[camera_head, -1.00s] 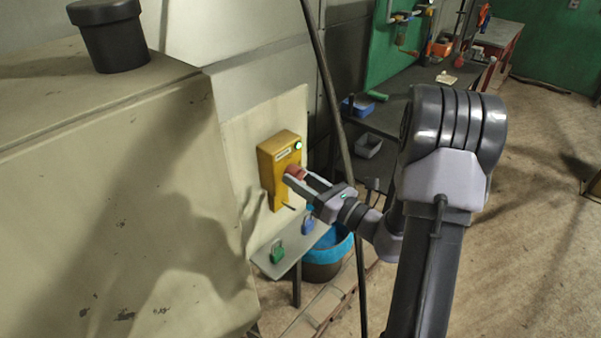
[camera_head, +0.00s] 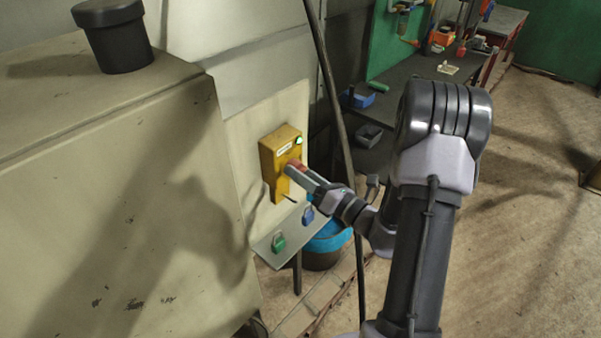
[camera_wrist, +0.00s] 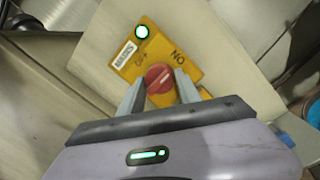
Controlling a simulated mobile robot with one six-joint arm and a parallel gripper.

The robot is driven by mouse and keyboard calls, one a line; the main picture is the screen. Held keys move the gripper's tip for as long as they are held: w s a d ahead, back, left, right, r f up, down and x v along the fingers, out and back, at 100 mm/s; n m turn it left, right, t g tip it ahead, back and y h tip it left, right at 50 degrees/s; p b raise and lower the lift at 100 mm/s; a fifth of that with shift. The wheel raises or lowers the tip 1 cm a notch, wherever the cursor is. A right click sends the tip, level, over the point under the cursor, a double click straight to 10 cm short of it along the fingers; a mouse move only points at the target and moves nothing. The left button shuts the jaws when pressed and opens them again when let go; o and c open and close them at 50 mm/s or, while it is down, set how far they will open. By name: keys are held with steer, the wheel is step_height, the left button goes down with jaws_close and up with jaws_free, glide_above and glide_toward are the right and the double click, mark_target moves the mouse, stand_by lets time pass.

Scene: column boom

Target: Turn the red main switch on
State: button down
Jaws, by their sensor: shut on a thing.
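The red main switch (camera_head: 294,165) is a round knob on the front of a yellow box (camera_head: 268,160) on an upright panel. In the wrist view the red knob (camera_wrist: 159,78) has a pale line across its face, slanting up to the right. "OFF" and "ON" labels sit on the yellow plate (camera_wrist: 150,58) beyond it. A green lamp (camera_wrist: 142,31) glows at its corner. My gripper (camera_head: 300,173) is shut on the knob, with one finger on each side. In the wrist view my gripper (camera_wrist: 160,84) partly hides the lower plate.
A small shelf (camera_head: 291,236) below the box holds a green padlock (camera_head: 279,243) and a blue padlock (camera_head: 308,215). A blue-rimmed bucket (camera_head: 328,240) stands beneath. A dark cable (camera_head: 335,100) hangs just right of the box. A large beige cabinet (camera_head: 120,200) fills the left.

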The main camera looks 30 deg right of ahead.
steer(key=c, duration=0.9)
jaws_free()
steer(key=shift+s, duration=0.1)
steer(key=v, duration=1.7)
steer(key=shift+s, duration=0.15)
